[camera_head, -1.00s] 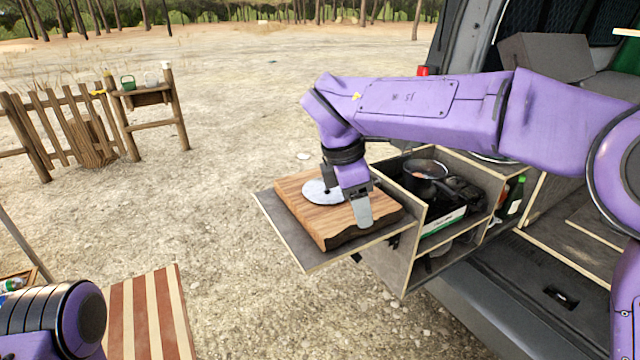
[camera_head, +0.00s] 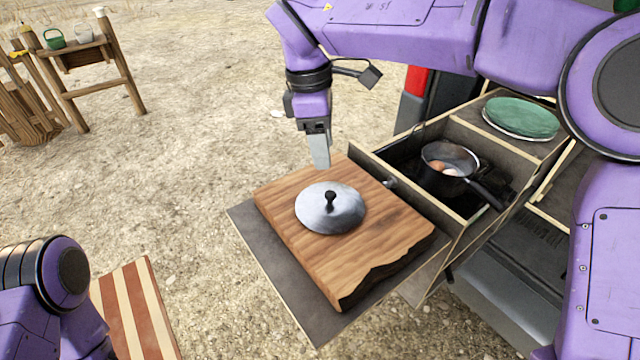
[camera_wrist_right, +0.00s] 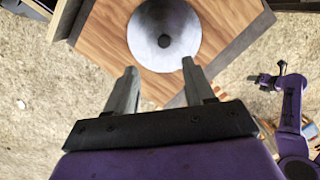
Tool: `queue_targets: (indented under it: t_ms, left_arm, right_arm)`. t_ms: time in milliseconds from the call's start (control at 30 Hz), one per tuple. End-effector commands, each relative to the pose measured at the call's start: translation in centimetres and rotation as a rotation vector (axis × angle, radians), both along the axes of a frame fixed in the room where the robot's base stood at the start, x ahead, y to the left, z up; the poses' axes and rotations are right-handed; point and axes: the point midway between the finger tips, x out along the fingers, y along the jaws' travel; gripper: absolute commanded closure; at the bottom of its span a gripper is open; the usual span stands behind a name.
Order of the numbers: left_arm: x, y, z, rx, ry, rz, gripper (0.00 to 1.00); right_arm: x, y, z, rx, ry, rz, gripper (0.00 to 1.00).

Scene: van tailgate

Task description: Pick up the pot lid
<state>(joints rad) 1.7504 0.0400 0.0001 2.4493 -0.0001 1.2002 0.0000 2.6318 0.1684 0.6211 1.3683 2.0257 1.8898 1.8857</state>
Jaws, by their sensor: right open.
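The pot lid (camera_head: 329,209) is a round silver disc with a dark knob. It lies on a wooden cutting board (camera_head: 385,238) on the fold-out shelf. In the right wrist view the lid (camera_wrist_right: 150,22) lies beyond the fingertips, with its dark knob near the middle. My right gripper (camera_head: 320,165) is above the board's far edge, behind the lid, pointing down. In the wrist view my right gripper (camera_wrist_right: 158,68) is open, with nothing between its fingers. My left arm shows at the lower left of the head view; its gripper is out of frame.
A dark pot (camera_head: 450,165) with eggs inside stands in the van's kitchen box, right of the board. A green plate (camera_head: 521,116) lies on the box top. A striped surface (camera_head: 135,310) is at the lower left. A wooden stand (camera_head: 92,75) is far left.

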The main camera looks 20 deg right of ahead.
Motion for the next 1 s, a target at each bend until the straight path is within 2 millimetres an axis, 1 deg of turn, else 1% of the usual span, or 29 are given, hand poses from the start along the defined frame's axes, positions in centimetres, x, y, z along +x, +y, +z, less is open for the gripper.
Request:
queue_targets:
  t_ms: [133,200,300,367,500,600,700,867,967,1000]
  left_arm:
    - [-0.1,0.0,0.3,0.000,0.002,0.000,0.57]
    - [-0.1,0.0,0.5,0.000,0.002,0.000,0.57]
    - [-0.1,0.0,0.7,0.000,0.002,0.000,0.57]
    - [-0.1,0.0,1.1,0.000,0.002,0.000,0.57]
    - [0.0,0.0,2.7,0.000,0.001,0.000,0.57]
    - [0.0,0.0,2.7,-0.001,0.001,0.000,0.57]
    - [0.0,0.0,2.7,-0.001,0.001,0.000,0.57]
    - [0.0,0.0,2.7,0.000,0.001,0.000,0.57]
    - [0.0,0.0,2.6,0.000,0.001,0.000,0.57]
    - [0.0,0.0,2.6,0.000,0.001,0.000,0.57]
  right_arm:
    - [-0.6,-0.2,-2.3,0.000,0.000,0.006,0.47]
    - [-0.5,-0.3,-3.5,-0.001,-0.001,0.006,0.47]
    - [-0.3,-0.5,-4.8,-0.001,0.002,0.007,0.47]
    - [-0.1,-0.6,-5.4,-0.002,0.004,0.006,0.47]
    - [0.2,-0.9,-7.9,-0.002,0.007,0.005,0.47]
    - [0.1,-1.1,-9.6,-0.001,0.004,0.004,0.47]
    - [0.1,-1.2,-10.2,0.000,0.003,0.004,0.47]
    - [0.1,-1.3,-10.3,0.000,0.001,0.002,0.47]
    - [0.1,-1.3,-10.3,0.000,0.001,0.002,0.76]
    - [0.1,-1.3,-10.3,0.000,0.001,0.002,0.89]
